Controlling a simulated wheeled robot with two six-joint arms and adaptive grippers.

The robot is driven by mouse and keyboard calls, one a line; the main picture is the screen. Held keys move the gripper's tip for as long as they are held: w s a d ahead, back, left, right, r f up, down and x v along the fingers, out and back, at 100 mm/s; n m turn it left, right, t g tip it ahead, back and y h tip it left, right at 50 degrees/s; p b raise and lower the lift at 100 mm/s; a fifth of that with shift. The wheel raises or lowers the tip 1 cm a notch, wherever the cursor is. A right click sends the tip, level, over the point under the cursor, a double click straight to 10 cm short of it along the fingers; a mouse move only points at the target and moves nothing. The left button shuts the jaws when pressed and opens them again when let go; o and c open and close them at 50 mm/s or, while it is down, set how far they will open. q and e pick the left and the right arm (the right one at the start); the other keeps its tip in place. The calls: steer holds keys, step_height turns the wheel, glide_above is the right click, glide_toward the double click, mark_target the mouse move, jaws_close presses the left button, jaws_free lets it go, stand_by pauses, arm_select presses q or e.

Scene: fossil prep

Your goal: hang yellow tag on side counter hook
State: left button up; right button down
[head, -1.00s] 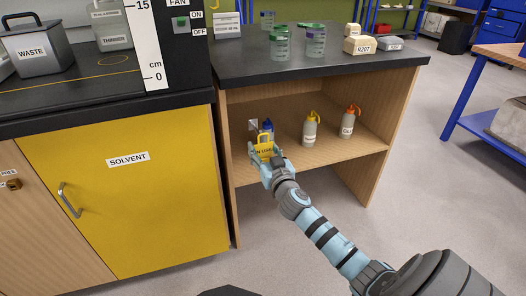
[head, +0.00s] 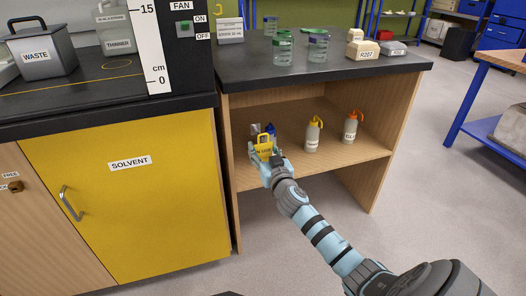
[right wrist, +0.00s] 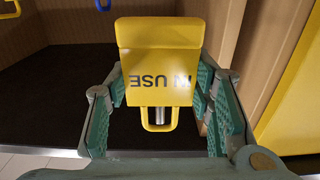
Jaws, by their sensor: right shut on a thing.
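The yellow tag (head: 263,150) has a loop on top and dark lettering. It is held at the left front of the side counter's open shelf. My right gripper (head: 267,160) is shut on it. In the right wrist view the tag (right wrist: 158,68) reads IN USE upside down between the fingers (right wrist: 160,110), its loop toward the camera. A short silver peg (right wrist: 160,108) shows within the loop; I cannot tell whether it is the hook or whether they touch. A small pale plate (head: 255,128) shows beside the tag at the counter's inner left wall. My left gripper is not in view.
A blue-topped bottle (head: 270,128) stands close behind the tag. Bottles with yellow (head: 312,137) and orange (head: 350,130) tops stand further right on the shelf (head: 335,158). The black countertop (head: 300,72) lies above. The yellow solvent cabinet (head: 130,200) is at left.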

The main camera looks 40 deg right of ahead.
steer(key=shift+w+d+f+b, duration=0.15)
steer(key=shift+w+f+b, duration=0.3)
steer(key=shift+w+b, duration=0.15)
steer(key=shift+w, duration=0.1)
steer(key=shift+d, duration=0.1)
steer(key=shift+w+d+f+b, duration=0.15)
steer(key=shift+w+b, duration=0.2)
steer(key=shift+w, duration=0.1)
steer(key=c, duration=0.7)
jaws_free()
